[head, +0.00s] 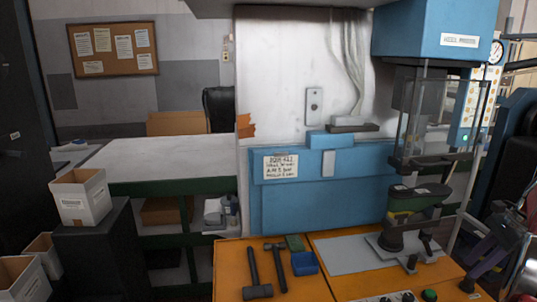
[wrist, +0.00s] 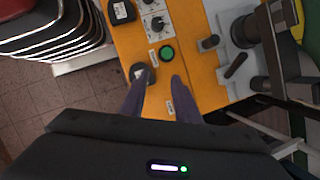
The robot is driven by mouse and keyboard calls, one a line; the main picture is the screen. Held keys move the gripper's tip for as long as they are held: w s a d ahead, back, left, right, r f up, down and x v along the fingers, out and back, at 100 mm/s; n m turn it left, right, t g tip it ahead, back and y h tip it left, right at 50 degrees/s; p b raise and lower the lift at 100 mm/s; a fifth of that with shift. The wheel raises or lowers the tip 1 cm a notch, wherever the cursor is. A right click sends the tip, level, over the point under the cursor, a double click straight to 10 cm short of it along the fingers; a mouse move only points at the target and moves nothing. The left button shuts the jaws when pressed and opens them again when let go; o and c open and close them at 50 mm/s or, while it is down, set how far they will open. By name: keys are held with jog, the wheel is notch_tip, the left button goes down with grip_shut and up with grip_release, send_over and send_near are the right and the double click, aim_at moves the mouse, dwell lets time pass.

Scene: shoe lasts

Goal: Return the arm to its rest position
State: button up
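My gripper (head: 480,286) is at the far right in the head view, pointing down beside the right end of the orange bench (head: 232,262). In the wrist view its two dark purple fingers (wrist: 157,85) are apart, with bare orange surface between them. It is open and holds nothing. The fingers are over or near the bench edge with the green button (wrist: 167,54); their height above it I cannot tell.
A press with a dark shoe last (head: 405,205) stands on a grey plate (head: 345,256) left of my gripper. Hammers (head: 256,270) and a blue box (head: 305,263) lie further left. Stacked red chairs (wrist: 45,25) stand by the bench. Tiled floor (wrist: 30,100) shows free room.

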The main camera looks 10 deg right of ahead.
notch_tip(320, 180, down, 5)
jog(key=s+a+n+h, duration=0.1)
jog(key=s+a+n, duration=0.1)
jog(key=n, duration=0.2)
jog(key=s+a+r+n+h, duration=0.1)
jog(key=a+r+n, duration=0.3)
jog(key=a, duration=0.7)
jog(key=s+a+r+n+h, duration=0.15)
jog(key=a+n, duration=0.45)
jog(key=a, duration=0.6)
jog(key=s+a+r+n+t, duration=0.1)
jog(key=s+a+n, duration=0.3)
jog(key=a, duration=0.8)
jog(key=s+a+r+n+t, duration=0.2)
jog(key=s+a, duration=0.6)
jog(key=a, duration=0.4)
jog(key=r+n, duration=0.1)
jog(key=n, duration=0.1)
jog(key=shift+a+r+n, duration=0.25)
jog(key=shift+r+n, duration=0.1)
jog(key=shift+n, duration=0.05)
jog(key=shift+c, duration=0.5)
